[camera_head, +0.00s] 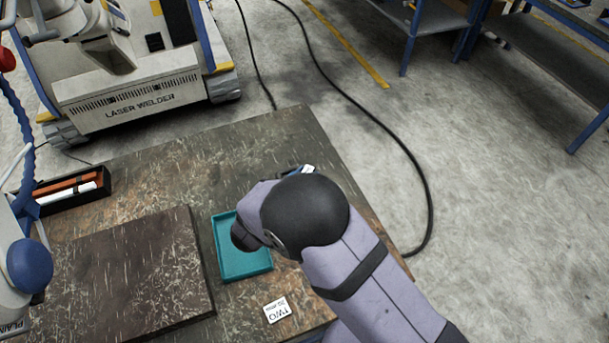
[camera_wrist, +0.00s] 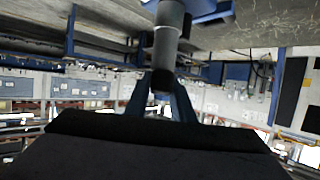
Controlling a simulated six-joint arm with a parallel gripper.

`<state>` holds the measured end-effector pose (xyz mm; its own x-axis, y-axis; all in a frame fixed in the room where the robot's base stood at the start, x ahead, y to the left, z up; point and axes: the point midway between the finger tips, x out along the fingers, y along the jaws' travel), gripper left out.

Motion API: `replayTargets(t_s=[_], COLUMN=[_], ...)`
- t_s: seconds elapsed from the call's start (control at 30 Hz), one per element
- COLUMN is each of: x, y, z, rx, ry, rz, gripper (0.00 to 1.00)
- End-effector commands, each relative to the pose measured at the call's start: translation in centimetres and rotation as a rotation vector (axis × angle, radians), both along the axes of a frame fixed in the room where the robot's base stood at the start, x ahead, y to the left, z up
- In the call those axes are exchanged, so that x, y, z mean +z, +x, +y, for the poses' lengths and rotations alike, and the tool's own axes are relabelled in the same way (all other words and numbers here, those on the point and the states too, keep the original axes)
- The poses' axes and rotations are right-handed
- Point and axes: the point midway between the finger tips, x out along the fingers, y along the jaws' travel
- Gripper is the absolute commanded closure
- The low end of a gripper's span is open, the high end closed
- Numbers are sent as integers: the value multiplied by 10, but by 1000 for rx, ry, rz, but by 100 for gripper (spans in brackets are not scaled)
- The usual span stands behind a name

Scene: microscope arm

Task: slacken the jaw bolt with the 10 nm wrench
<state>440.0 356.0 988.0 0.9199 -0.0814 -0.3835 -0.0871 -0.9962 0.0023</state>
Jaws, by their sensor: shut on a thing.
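In the wrist view, my gripper (camera_wrist: 160,88) has two dark blue fingers closed on a grey rod-like thing (camera_wrist: 168,45) with a black end. It runs up out of the picture. I cannot tell whether it is the 10 nm wrench. In the head view, my arm hides the gripper. A small white card and a blue thing (camera_head: 307,169) show partly beyond my arm at the table's far right. I cannot make out the jaw bolt in either view.
A teal tray (camera_head: 243,267) lies on the worn table (camera_head: 190,160), partly covered by my arm. A white card (camera_head: 277,310) lies in front. A raised dark board (camera_head: 125,275) is left. A black box (camera_head: 68,202) holds red and white handles. A blue-capped device (camera_head: 28,266) stands far left.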

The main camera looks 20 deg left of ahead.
Motion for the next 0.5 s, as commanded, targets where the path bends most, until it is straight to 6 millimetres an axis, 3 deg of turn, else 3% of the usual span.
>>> replayTargets(t_s=[0.27, 0.5], x=[1, 1], y=[1, 0], z=[0, -1], rx=[7, 127], ry=[1, -1], rz=[-3, -2], gripper=[100, 100])
